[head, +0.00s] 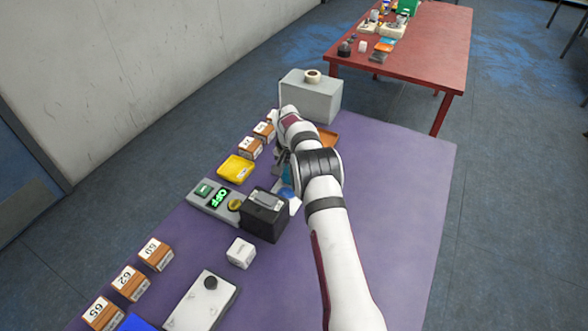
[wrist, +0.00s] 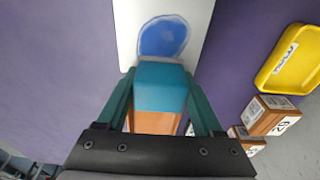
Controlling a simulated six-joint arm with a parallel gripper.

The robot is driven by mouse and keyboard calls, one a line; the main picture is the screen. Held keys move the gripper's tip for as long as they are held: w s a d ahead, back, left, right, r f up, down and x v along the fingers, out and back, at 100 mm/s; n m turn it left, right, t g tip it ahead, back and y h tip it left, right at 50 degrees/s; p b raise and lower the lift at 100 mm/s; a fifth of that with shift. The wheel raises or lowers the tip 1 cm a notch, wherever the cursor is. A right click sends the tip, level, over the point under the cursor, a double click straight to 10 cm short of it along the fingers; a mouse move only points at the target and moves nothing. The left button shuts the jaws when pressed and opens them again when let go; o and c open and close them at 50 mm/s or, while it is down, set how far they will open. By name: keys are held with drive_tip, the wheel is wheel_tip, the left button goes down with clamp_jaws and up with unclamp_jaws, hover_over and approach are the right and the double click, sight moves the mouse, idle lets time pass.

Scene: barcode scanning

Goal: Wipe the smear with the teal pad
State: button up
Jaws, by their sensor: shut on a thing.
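In the wrist view my gripper (wrist: 160,108) is shut on the teal pad (wrist: 160,82), a block with a teal face and an orange-brown part behind it. The blue smear (wrist: 163,37) is a rounded patch on a white board (wrist: 128,30), just beyond the pad's front edge. I cannot tell whether the pad touches the board. In the head view my gripper (head: 282,165) is mostly hidden by my arm, and bits of the teal pad (head: 286,174), blue smear (head: 288,193) and white board (head: 295,205) show beside it.
A black box (head: 264,215) and a grey device with a green "OFF" display (head: 217,199) stand near the board. A yellow tray (head: 236,168) and several numbered boxes line the left edge. A grey box (head: 311,97) is at the back. The purple table's right side (head: 400,210) is clear.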

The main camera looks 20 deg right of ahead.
drive_tip(key=shift+s+a, duration=2.4)
drive_tip(key=shift+s, duration=0.05)
drive_tip(key=shift+w+d, duration=2.65)
drive_tip(key=shift+d, duration=0.1)
drive_tip(key=shift+s, duration=0.3)
drive_tip(key=shift+s+a, duration=2.45)
drive_tip(key=shift+w+d, duration=2.45)
drive_tip(key=shift+d, duration=0.05)
drive_tip(key=shift+w+d+r, duration=0.1)
drive_tip(key=shift+w+r, duration=0.05)
drive_tip(key=shift+r, duration=3.95)
